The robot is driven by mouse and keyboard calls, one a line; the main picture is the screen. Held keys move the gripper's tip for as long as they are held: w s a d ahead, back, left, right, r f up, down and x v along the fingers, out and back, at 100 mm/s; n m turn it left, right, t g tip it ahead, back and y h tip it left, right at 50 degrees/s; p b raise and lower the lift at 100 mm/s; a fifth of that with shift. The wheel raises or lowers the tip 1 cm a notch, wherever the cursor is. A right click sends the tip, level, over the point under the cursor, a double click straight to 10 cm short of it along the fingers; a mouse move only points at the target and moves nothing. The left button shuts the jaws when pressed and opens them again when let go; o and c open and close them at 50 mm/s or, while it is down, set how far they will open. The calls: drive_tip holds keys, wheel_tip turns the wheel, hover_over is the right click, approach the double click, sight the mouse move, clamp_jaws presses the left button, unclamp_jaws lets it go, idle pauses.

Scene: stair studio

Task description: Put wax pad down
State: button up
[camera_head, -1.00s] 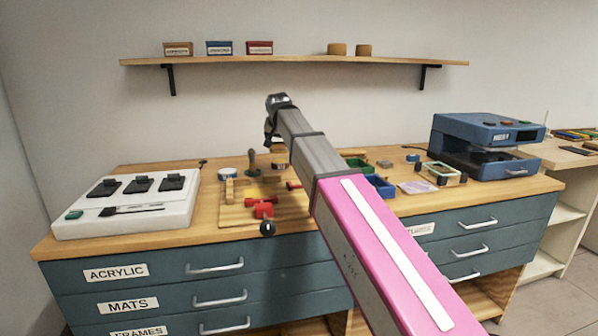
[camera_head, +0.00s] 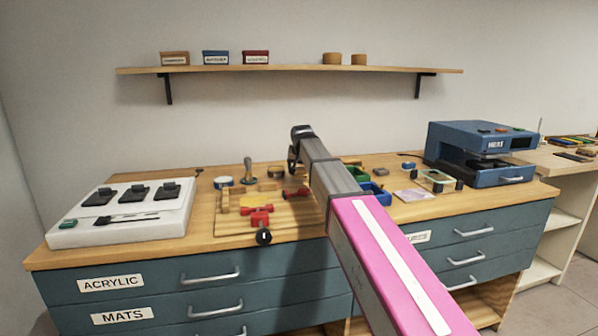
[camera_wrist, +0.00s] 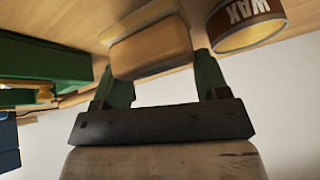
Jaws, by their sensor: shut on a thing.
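In the wrist view, the wax pad (camera_wrist: 150,46) is a tan block with rounded edges. It sits between the two green fingers of my gripper (camera_wrist: 154,68), which is shut on it. A round tin labelled WAX (camera_wrist: 246,22) is close by on the right. The wooden worktop shows behind the pad, and I cannot tell whether the pad touches it. In the head view the fingers and pad are hidden by my arm, which reaches over the bench (camera_head: 210,212).
A green bin (camera_wrist: 40,65) is close on the left in the wrist view. In the head view, red clamps (camera_head: 258,217) and a stamp-like tool (camera_head: 247,170) stand left of my arm. A white switch box (camera_head: 130,212) is at left, a blue heat press (camera_head: 480,153) at right.

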drive_tip(key=shift+f, duration=0.95)
drive_tip(key=shift+f, duration=0.15)
drive_tip(key=o, duration=1.1)
drive_tip(key=v, duration=1.2)
